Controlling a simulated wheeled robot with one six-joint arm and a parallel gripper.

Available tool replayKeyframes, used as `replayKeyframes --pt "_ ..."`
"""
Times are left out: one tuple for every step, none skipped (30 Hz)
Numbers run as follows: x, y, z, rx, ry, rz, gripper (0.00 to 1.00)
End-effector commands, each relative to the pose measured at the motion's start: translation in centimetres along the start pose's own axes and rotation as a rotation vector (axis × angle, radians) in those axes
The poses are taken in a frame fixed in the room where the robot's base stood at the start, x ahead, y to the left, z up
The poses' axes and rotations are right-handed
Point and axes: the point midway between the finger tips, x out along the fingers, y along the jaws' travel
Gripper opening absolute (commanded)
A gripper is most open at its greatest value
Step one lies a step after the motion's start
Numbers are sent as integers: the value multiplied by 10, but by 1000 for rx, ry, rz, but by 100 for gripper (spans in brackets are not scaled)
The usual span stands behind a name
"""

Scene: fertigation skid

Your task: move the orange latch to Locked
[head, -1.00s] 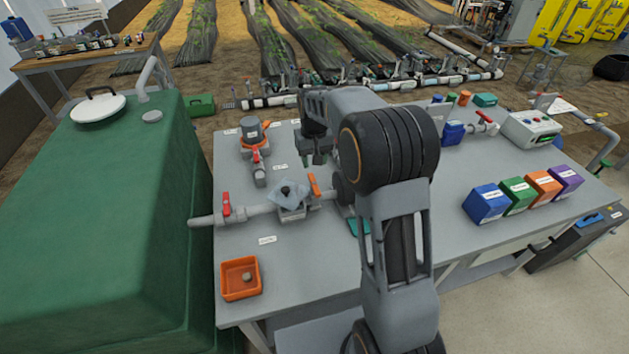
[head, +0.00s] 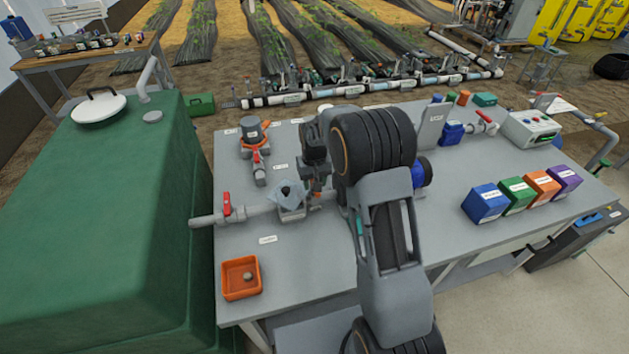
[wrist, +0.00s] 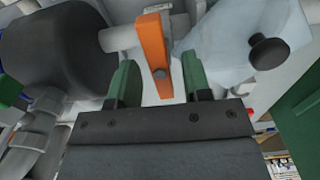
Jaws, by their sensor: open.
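The orange latch (wrist: 153,42) is a flat lever with a grey pivot at one end. In the wrist view it lies at the top centre, between and just beyond the two green fingertips. My gripper (wrist: 159,78) is open, with a visible gap on both sides of the latch. I cannot read any Locked mark.
A red-handled valve (head: 227,205) sits left on the same pipe. A grey motor (head: 250,129) with an orange collar stands behind. An orange tray (head: 240,279) is at the front left, and several coloured boxes (head: 486,204) stand right. The front middle of the bench is clear.

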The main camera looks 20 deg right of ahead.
Motion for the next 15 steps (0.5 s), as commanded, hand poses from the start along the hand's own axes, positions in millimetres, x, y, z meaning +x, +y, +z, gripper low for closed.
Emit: replayKeyframes --pt "0 0 0 0 0 0 42" --pt "0 0 0 0 0 0 39" --pt "0 0 0 0 0 0 35" --pt "0 0 0 0 0 0 32" --pt "0 0 0 0 0 0 29" --pt "0 0 0 0 0 0 26" --pt "0 0 0 0 0 0 23" --pt "0 0 0 0 0 0 20" --pt "0 0 0 0 0 0 16" --pt "0 0 0 0 0 0 13" --pt "0 0 0 0 0 0 10" --pt "0 0 0 0 0 0 6" --pt "0 0 0 0 0 0 4" --pt "0 0 0 0 0 0 1" --pt "0 0 0 0 0 0 0"
